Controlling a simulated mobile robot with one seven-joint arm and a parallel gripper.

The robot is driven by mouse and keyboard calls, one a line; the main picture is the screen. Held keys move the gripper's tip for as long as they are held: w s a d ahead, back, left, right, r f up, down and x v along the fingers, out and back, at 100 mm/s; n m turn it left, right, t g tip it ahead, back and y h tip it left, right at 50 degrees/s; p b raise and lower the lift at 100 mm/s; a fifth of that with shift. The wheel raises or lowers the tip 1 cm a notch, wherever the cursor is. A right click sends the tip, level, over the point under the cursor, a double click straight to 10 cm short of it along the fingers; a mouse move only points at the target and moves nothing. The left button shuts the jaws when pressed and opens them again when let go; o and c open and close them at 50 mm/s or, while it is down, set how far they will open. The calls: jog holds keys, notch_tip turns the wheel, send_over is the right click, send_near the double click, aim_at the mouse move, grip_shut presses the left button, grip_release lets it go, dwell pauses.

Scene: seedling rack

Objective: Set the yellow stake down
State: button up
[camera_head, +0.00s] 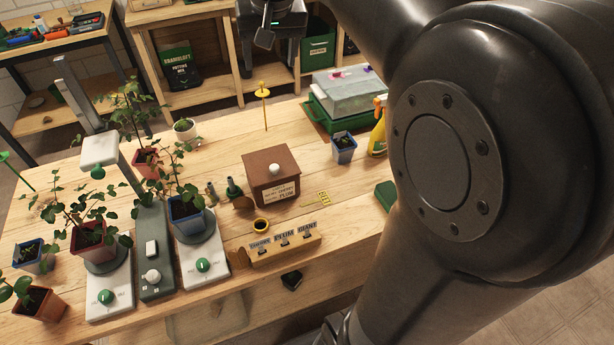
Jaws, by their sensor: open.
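The yellow stake (265,111) stands upright near the back edge of the wooden table, with a small disc close to its top. Its foot meets the tabletop. My gripper (266,38) is at the top edge of the view, above the stake and apart from it. It is open with nothing seen in it; part of it is cut off by the picture's edge.
A brown box (272,177) with a white knob stands mid-table. A clear-lidded tray (345,88), a blue pot (344,150) and a yellow spray bottle (379,130) are at right. Potted seedlings crowd the left. Bare wood surrounds the stake. My arm covers the right side.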

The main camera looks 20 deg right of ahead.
jog(key=s+f+n+t, duration=0.1)
jog(key=s+f, duration=0.4)
jog(key=s, duration=0.6)
jog(key=s+a+f+t, duration=0.1)
jog(key=s+f, duration=0.5)
jog(key=s, duration=0.4)
jog(key=shift+s+a+f+n, duration=0.2)
jog(key=shift+s+a+n, duration=0.1)
jog(key=shift+s+n, duration=0.1)
